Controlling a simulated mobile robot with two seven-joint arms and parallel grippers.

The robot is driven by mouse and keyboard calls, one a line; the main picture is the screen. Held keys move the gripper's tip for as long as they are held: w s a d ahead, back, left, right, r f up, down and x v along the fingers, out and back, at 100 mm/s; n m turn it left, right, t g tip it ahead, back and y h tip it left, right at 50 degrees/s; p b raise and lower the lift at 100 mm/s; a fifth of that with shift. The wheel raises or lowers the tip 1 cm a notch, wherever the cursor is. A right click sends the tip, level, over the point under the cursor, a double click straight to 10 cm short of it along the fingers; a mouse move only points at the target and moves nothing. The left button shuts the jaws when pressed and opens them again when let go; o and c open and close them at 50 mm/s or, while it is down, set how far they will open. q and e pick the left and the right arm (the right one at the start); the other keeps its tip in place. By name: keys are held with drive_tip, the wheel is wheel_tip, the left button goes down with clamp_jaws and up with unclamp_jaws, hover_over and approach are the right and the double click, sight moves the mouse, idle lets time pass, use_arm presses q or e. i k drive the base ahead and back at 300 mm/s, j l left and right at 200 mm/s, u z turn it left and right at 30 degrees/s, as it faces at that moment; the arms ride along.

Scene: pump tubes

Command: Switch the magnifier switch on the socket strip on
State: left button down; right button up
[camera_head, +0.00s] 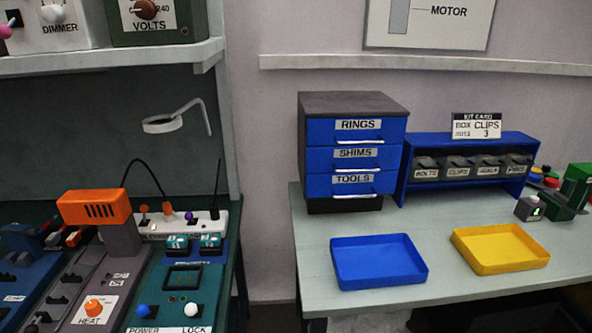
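The white socket strip (208,221) lies at the back of the left bench, partly hidden behind an orange-topped device. Small orange switches or plugs (167,209) and a purple one (190,216) stand on it. Its labels are too small to read, so I cannot tell which switch is the magnifier's or its state. A black cable arches up from the strip. A white ring-headed magnifier (163,124) on a bent arm hangs above and behind the strip. Neither of my grippers is in view.
The orange-topped device (95,207) and a green panel (150,300) with POWER and LOCK knobs stand in front of the strip. A shelf (110,62) overhangs the left bench. A gap separates it from the right table, which holds blue drawers (350,160), a blue tray (378,262) and a yellow tray (500,250).

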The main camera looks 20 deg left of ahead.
sight(187, 216)
drive_tip(key=k+u, duration=0.1)
drive_tip(key=u, duration=1.35)
drive_tip(key=i+j, duration=0.1)
drive_tip(key=j, duration=0.3)
drive_tip(key=i+j, duration=0.1)
drive_tip(key=j, duration=0.35)
drive_tip(key=i+j, duration=0.1)
drive_tip(key=j, duration=0.75)
drive_tip(key=i+j, duration=0.15)
drive_tip(key=j, duration=0.25)
